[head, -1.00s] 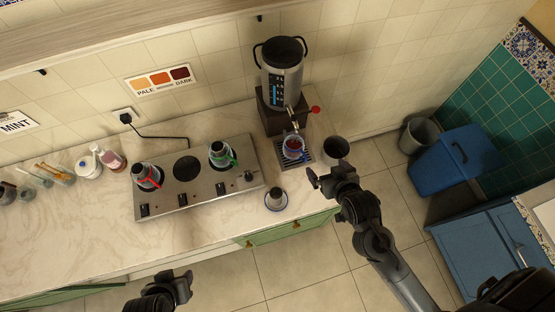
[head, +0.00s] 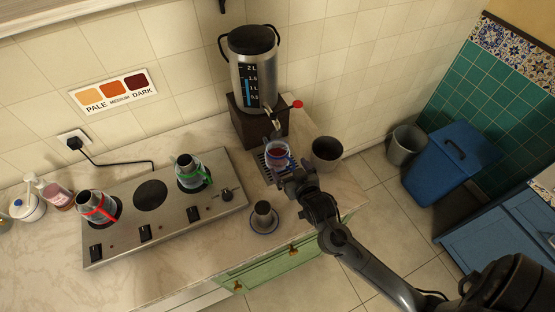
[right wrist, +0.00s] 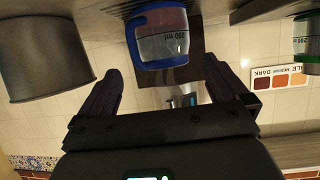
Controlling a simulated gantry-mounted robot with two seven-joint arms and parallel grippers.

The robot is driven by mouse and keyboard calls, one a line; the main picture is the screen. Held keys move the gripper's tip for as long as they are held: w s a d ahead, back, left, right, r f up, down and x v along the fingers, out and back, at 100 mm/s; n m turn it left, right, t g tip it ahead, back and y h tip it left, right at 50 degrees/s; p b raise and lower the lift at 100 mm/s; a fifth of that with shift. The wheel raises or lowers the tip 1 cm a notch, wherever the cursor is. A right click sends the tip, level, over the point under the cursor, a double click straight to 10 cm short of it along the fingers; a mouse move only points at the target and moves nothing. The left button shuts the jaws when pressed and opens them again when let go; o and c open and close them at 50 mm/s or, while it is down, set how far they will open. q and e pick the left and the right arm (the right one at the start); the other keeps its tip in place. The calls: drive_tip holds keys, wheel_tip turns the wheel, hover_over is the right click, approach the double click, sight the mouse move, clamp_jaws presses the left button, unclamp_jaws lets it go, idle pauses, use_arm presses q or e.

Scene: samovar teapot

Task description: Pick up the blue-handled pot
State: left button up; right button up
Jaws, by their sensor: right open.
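The blue-handled pot (head: 277,153) is clear with a blue rim and dark reddish liquid inside. It stands upright on the drip tray (head: 263,169) under the samovar's tap. My right gripper (head: 291,178) is open at the pot's front side in the head view and partly covers it. In the right wrist view, which is upside down, the pot (right wrist: 165,48) with its blue handle shows just beyond and between the spread fingers (right wrist: 160,88). The fingers do not close on it, and I cannot tell whether they touch it. My left gripper is out of view.
The samovar (head: 253,75) stands behind the pot. A dark bin-like container (head: 326,152) is close on the right, also in the right wrist view (right wrist: 48,58). A hot plate (head: 137,245) with red-handled and green-handled pots is left.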

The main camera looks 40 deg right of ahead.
sight(282, 160)
drive_tip(key=x, duration=0.3)
drive_tip(key=shift+r, duration=0.1)
drive_tip(key=shift+a+f+b+x, duration=0.15)
drive_tip(key=shift+b+x, duration=0.15)
drive_tip(key=shift+x, duration=1.05)
drive_tip(key=shift+a+f+b+x, duration=0.15)
drive_tip(key=shift+b+x, duration=0.1)
drive_tip(key=shift+x, duration=1.05)
drive_tip(key=c, duration=0.9)
drive_tip(key=shift+r, duration=0.1)
drive_tip(key=shift+c, duration=0.8)
drive_tip(key=shift+r, duration=0.15)
